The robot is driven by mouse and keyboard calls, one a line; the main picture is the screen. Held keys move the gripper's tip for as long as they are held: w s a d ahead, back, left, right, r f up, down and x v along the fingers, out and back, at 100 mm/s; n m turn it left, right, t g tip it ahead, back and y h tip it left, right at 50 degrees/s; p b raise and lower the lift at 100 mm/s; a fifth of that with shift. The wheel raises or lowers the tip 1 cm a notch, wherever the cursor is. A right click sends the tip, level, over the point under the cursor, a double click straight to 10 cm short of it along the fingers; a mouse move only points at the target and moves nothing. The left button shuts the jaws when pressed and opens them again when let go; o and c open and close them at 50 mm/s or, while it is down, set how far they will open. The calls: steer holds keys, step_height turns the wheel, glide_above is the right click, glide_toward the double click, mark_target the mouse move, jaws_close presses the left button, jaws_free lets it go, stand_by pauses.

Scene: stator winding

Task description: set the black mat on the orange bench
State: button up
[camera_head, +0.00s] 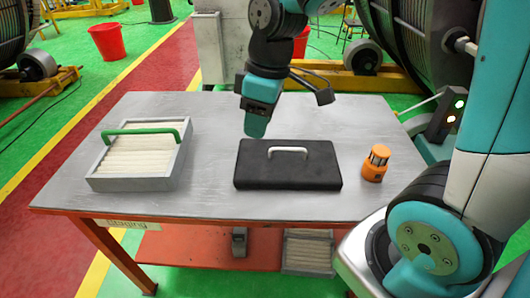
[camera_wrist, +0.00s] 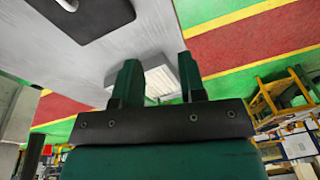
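The black mat (camera_head: 257,172), a flat slab with a pale handle (camera_head: 287,150) on top, lies on the grey top of the orange bench (camera_head: 215,208), right of its middle. In the wrist view, part of the mat (camera_wrist: 100,17) shows at the upper left. My gripper (camera_head: 256,130) hangs just behind and above the mat's left part, apart from the handle. In the wrist view its two fingers (camera_wrist: 160,78) are spread with nothing held between them.
A grey tray (camera_head: 136,184) with pale rods and a green handle (camera_head: 140,132) stands at the bench's left. An orange lantern-like device (camera_head: 376,163) stands right of the mat. The bench top between tray and mat is clear. A lower shelf holds a small box (camera_head: 306,252).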

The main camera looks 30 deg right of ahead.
steer(key=s+a+r+m+y, duration=0.1)
steer(key=s+a+r, duration=0.1)
steer(key=s+a, duration=0.2)
steer(key=s+a+r+m+y, duration=0.1)
steer(key=s+a, duration=0.3)
steer(key=s, duration=0.5)
steer(key=shift+s+r+g, duration=0.3)
steer(key=shift+s+r, duration=0.05)
steer(key=shift+r, duration=0.1)
steer(key=shift+d, duration=0.2)
